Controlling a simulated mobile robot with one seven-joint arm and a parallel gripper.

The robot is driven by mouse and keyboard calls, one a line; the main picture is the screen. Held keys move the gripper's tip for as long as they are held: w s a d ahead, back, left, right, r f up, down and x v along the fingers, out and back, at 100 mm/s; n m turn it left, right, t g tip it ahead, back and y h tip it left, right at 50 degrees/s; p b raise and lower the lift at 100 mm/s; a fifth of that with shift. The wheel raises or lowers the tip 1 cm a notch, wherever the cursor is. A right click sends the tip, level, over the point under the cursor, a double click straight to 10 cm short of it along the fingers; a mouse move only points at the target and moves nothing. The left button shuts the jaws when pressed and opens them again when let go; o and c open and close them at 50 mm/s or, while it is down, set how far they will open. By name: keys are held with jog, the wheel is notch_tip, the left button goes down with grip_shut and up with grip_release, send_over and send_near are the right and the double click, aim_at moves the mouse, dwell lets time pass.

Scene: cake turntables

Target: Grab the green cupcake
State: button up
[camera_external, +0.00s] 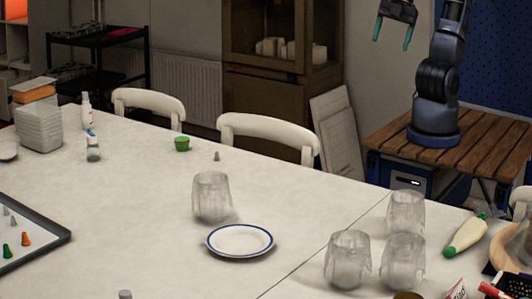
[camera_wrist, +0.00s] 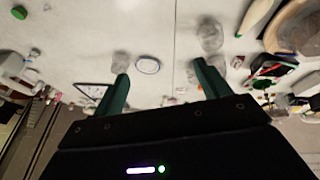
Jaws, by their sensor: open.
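The green cupcake (camera_external: 182,144), small with a brown base or top edge hard to make out, sits on the white table near its far edge, in front of a white chair. It also shows in the wrist view (camera_wrist: 19,12) at the top left corner. My gripper (camera_external: 392,36) is raised high at the upper right in the external view, far from the cupcake. Its two green fingers are spread apart with nothing between them, as the wrist view (camera_wrist: 160,70) also shows.
A small grey cone (camera_external: 217,156) stands right of the cupcake. A clear glass (camera_external: 212,196) and a blue-rimmed plate (camera_external: 240,240) are nearer the camera. Several glasses (camera_external: 405,215) stand at the right. The table around the cupcake is mostly clear.

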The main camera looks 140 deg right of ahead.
jog(key=w+d+f+n+g+h, duration=0.15)
jog(key=w+d+n, duration=0.35)
jog(key=w+d, duration=0.95)
jog(key=w+d+f+n+h, duration=0.1)
jog(key=w+d+f+n, duration=0.15)
jog(key=d, duration=0.65)
jog(key=w+d+f+n, duration=0.15)
jog(key=d+f, duration=0.25)
jog(key=d, duration=0.6)
jog(key=n+g, duration=0.3)
jog(key=n, duration=0.5)
send_near(183, 139)
jog(key=shift+t+h, duration=0.25)
jog(key=shift+h, duration=0.2)
jog(key=shift+a+x, duration=0.2)
jog(key=shift+x, duration=2.1)
jog(key=shift+a+x, duration=0.25)
jog(key=shift+x, duration=2)
jog(key=shift+f, duration=0.15)
jog(key=shift+c, duration=0.2)
jog(key=c, duration=1)
